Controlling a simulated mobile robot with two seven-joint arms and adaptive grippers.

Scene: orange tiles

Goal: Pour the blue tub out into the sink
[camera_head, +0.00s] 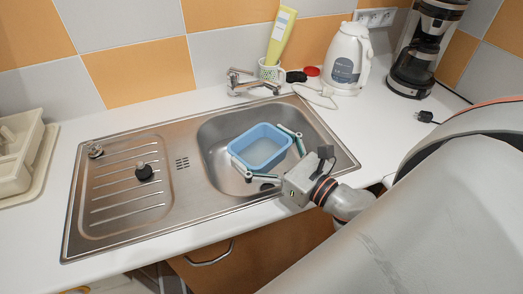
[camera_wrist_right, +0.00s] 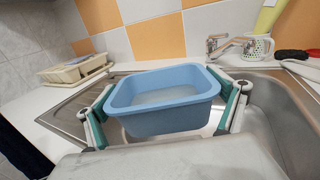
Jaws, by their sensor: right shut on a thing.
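The blue tub (camera_head: 246,163) is held upright over the steel sink basin (camera_head: 213,132). A pale, flat surface that looks like liquid shows inside it. My right gripper (camera_head: 265,151) comes from the lower right, with its two green-edged fingers closed on opposite sides of the tub. In the right wrist view the tub (camera_wrist_right: 165,121) sits level between both fingers (camera_wrist_right: 165,100). The gap between the tub's bottom and the basin floor is hard to judge. My left gripper is not in view.
The faucet (camera_head: 250,83) stands behind the basin. The ribbed drainboard (camera_head: 115,170) lies left, with a black stopper (camera_head: 144,172) on it. A white kettle (camera_head: 347,58) and a coffee maker (camera_head: 418,50) stand at the back right. A dish rack (camera_head: 18,150) is at far left.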

